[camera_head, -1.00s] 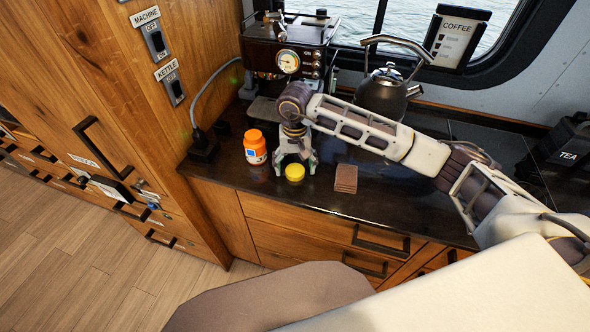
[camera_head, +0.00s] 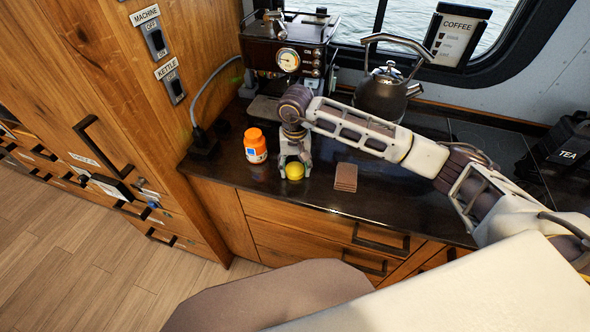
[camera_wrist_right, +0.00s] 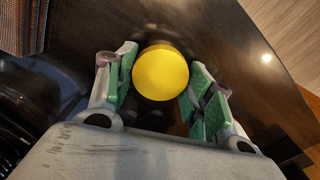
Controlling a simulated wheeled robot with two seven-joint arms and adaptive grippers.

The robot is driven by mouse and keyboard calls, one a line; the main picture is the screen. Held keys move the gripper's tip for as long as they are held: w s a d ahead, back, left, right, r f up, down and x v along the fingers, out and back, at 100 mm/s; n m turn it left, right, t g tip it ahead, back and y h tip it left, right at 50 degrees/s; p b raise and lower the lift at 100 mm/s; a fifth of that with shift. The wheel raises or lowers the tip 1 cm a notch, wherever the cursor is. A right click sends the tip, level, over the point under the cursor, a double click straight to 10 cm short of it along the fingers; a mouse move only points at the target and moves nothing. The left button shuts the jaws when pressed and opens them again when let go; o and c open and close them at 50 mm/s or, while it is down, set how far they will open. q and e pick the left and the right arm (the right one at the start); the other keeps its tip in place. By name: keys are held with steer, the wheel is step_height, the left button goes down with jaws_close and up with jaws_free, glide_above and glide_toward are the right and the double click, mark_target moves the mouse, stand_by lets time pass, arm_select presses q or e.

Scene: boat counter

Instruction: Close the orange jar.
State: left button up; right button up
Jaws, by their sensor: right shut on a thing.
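The orange jar (camera_head: 255,146) stands upright on the dark counter, left of my right gripper and apart from it. It has a white and blue label; I cannot make out its mouth. A round yellow lid (camera_head: 295,171) is at the counter's front, right of the jar. My right gripper (camera_head: 294,173) points down and is shut on the yellow lid. In the right wrist view the yellow lid (camera_wrist_right: 161,72) sits between the green finger pads of my right gripper (camera_wrist_right: 160,82). Whether the lid touches the counter is unclear. My left gripper is not in view.
A coffee machine (camera_head: 287,45) stands behind the jar, and a kettle (camera_head: 383,95) at the back right. A small stack of brown squares (camera_head: 346,177) lies right of my gripper. A black tea container (camera_head: 566,150) stands far right. The counter between jar and front edge is clear.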

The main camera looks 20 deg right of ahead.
mark_target(295, 168)
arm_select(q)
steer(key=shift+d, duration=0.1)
arm_select(e)
steer(key=shift+r, duration=0.6)
step_height(295, 168, up, 7)
steer(key=shift+b, duration=0.65)
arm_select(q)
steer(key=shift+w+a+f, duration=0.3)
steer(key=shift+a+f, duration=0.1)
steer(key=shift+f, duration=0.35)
arm_select(e)
steer(key=shift+r, duration=0.9)
